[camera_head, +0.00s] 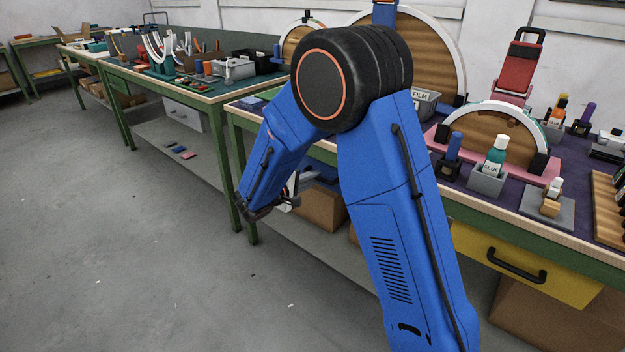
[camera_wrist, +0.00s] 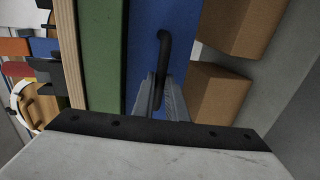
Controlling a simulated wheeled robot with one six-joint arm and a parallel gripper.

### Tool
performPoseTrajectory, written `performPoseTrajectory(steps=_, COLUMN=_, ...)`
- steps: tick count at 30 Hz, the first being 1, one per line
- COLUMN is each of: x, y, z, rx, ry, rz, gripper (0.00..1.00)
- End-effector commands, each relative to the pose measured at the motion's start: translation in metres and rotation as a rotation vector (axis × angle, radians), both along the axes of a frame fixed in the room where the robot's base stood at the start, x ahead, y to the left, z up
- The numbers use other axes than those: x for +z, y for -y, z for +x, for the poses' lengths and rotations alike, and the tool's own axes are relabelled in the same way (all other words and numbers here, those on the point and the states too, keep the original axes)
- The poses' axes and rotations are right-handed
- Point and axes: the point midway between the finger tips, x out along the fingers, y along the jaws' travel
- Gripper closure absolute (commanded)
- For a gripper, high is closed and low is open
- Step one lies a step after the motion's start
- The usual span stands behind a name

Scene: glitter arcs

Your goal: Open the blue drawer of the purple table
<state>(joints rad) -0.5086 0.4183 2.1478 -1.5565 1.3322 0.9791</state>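The blue drawer (camera_wrist: 142,40) fills the middle of the wrist view, beside the table's green rail (camera_wrist: 101,50). Its black bar handle (camera_wrist: 164,48) sticks out toward my gripper (camera_wrist: 160,82). The two grey fingers lie on either side of the handle, close against it, and look shut on it. In the head view the purple table (camera_head: 468,196) stands at the right, and my blue arm hides most of the drawer and handle. How far the drawer front stands out cannot be told.
A yellow drawer (camera_head: 530,268) with a black handle is at the right of the same table. Cardboard boxes (camera_head: 322,207) sit on the shelf below. Bottles, arcs and a red chair-like stand (camera_head: 518,65) are on top.

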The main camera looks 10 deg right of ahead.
Motion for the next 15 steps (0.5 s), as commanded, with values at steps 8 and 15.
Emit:
performPoseTrajectory(steps=8, x=0.0, y=-0.006, z=-0.004, rx=0.002, ry=-0.001, rz=0.0, gripper=1.0)
performPoseTrajectory(steps=15, x=-0.001, y=-0.04, z=-0.028, rx=0.005, ry=-0.001, rz=0.0, gripper=1.0)
